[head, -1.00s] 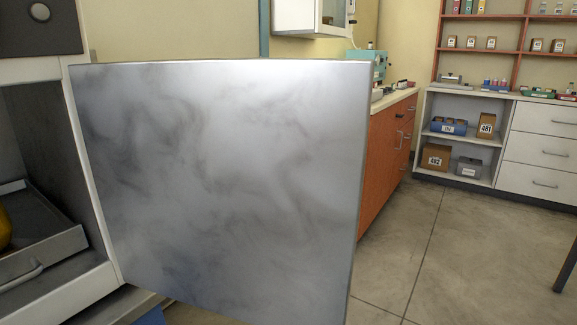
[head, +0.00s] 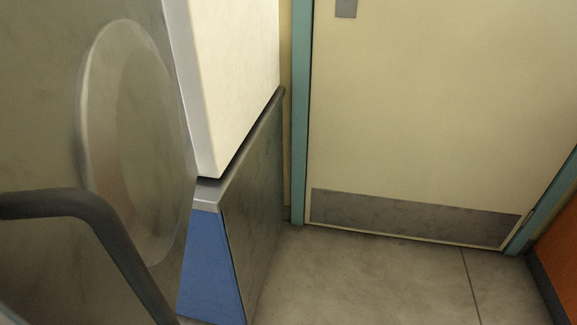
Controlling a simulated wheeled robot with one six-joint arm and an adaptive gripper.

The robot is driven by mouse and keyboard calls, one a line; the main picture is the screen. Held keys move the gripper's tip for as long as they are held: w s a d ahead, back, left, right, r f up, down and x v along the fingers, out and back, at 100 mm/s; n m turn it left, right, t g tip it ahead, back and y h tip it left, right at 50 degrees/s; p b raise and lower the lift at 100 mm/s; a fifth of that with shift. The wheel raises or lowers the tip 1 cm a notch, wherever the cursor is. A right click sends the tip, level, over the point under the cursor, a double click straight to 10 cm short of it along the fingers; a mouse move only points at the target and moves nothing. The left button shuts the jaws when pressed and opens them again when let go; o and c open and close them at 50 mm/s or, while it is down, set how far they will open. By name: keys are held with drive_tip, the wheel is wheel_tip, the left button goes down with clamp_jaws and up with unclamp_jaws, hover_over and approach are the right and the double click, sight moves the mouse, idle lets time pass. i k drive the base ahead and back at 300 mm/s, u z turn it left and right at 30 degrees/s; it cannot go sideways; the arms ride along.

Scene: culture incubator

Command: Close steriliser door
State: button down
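A grey metal panel (head: 45,130) with a raised round disc (head: 140,140) fills the left of the head view at close range. It looks like the outer face of the steriliser door. A dark bent bar (head: 85,215), which looks like a handle, crosses its lower left. The panel's right edge lies along the white cabinet body (head: 235,80). Its left edge is out of frame, so I cannot tell whether it is fully shut. My gripper is not in view.
The cabinet stands on a grey base (head: 262,190) with a blue panel (head: 207,270). Behind is a cream room door (head: 430,110) in a teal frame (head: 300,120). An orange cabinet (head: 560,245) edges in at right. The floor (head: 370,280) between is clear.

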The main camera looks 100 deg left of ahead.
sight(99, 171)
drive_tip(key=i, duration=0.4)
drive_tip(key=u, duration=4.4)
drive_tip(key=i, duration=0.5)
drive_tip(key=u, duration=0.3)
drive_tip(key=k, duration=1.15)
drive_tip(key=z, duration=0.6)
